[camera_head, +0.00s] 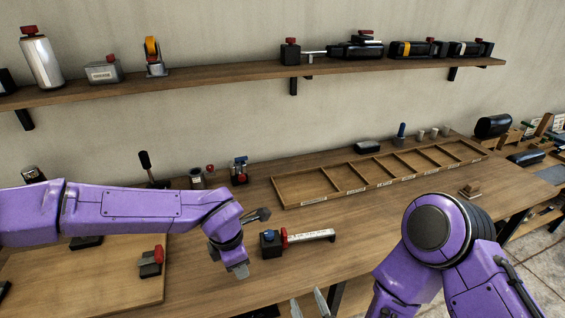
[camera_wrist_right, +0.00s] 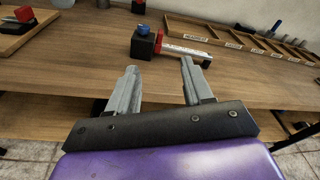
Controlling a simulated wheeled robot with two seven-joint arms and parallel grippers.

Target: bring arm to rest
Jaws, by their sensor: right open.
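My right arm (camera_head: 440,228) bends in purple links at the right of the head view. My right gripper (camera_head: 306,298) shows only as two grey fingers at the bottom edge, in front of the workbench. In the right wrist view its fingers (camera_wrist_right: 160,68) stand apart with nothing between them. My left arm (camera_head: 130,205) reaches in from the left over the workbench (camera_head: 350,235). My left gripper (camera_head: 238,269) points down at its end as a small grey tip; whether its jaws are apart cannot be made out.
A black block tool with a silver bar (camera_head: 312,236) lies on the bench beyond my right gripper; it also shows in the right wrist view (camera_wrist_right: 184,50). A wooden divided tray (camera_head: 308,203) lies behind it. A board (camera_head: 125,285) with a red-topped clamp (camera_head: 151,262) is at left. A shelf (camera_head: 220,82) holds several tools.

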